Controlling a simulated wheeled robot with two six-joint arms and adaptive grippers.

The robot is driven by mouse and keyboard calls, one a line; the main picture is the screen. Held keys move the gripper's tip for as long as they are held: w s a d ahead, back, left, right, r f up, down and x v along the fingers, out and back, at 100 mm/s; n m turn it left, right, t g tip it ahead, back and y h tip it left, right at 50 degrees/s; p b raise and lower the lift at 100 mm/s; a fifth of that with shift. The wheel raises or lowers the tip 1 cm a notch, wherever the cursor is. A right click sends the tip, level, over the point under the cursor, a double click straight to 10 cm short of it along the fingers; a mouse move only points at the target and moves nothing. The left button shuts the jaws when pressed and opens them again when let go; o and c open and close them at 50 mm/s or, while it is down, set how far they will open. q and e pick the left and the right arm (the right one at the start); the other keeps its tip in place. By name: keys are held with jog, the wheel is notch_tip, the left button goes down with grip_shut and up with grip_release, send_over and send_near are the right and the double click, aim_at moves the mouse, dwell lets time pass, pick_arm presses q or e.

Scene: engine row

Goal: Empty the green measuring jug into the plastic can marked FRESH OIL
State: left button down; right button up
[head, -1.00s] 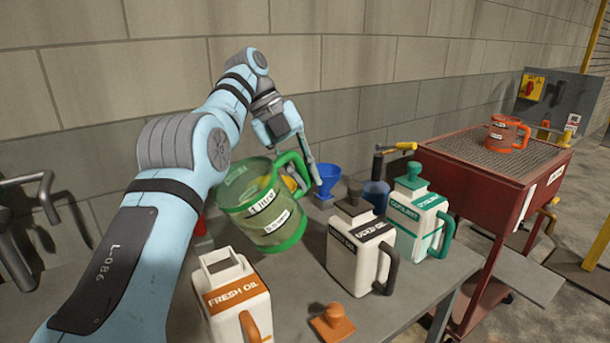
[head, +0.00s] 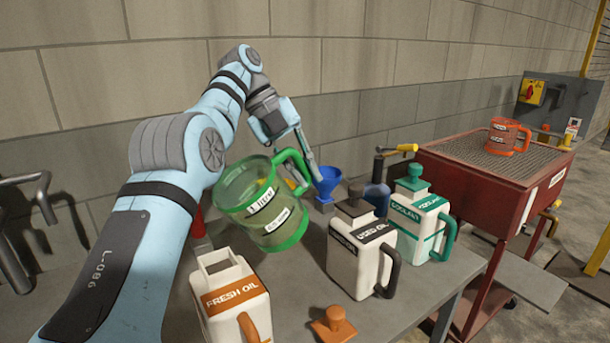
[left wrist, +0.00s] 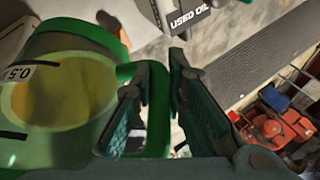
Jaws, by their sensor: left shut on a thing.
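The green measuring jug (head: 262,204) is held above the bench, tilted with its mouth toward the left. My left gripper (head: 306,184) is shut on its handle at the right. In the left wrist view the jug (left wrist: 62,92) shows yellowish liquid inside, and the handle lies between the fingers (left wrist: 150,100). The white can marked FRESH OIL (head: 232,300) stands upright at the front left of the bench, its square mouth open. The jug is above and behind this can, to the right of its opening. My right gripper is not in view.
An orange cap (head: 333,325) lies on the bench (head: 305,275) beside the can. The USED OIL can (head: 358,258) and the coolant can (head: 418,222) stand to the right. A blue funnel (head: 328,180) is behind. An orange jug (head: 506,137) stands on a red cart (head: 488,185).

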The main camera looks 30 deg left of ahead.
aim_at(294, 152)
pick_arm(q)
jog(key=shift+s+a+r+t+h+b, duration=0.2)
jog(key=shift+r+t+b, duration=0.3)
jog(key=shift+b, duration=0.65)
jog(key=shift+s+d+r+t+h+b, duration=0.1)
jog(key=shift+r+t+h+b, duration=0.35)
jog(key=shift+b, duration=0.65)
dwell(0.9)
jog(key=shift+s+a+r+m+t+b, duration=0.2)
jog(key=shift+r+m+t+b, duration=0.3)
jog(key=shift+b, duration=1)
dwell(0.6)
jog(key=shift+s+r+t+h+b, duration=0.2)
jog(key=shift+r+t+h+b, duration=0.1)
jog(key=shift+b, duration=0.45)
jog(key=shift+s+a+r+t+b, duration=0.15)
jog(key=shift+r+t+b, duration=0.1)
jog(key=shift+b, duration=0.35)
jog(key=shift+s, duration=0.1)
dwell(0.9)
jog(key=shift+s+r+h+b, duration=0.1)
jog(key=shift+h+b, duration=0.15)
jog(key=shift+b, duration=0.35)
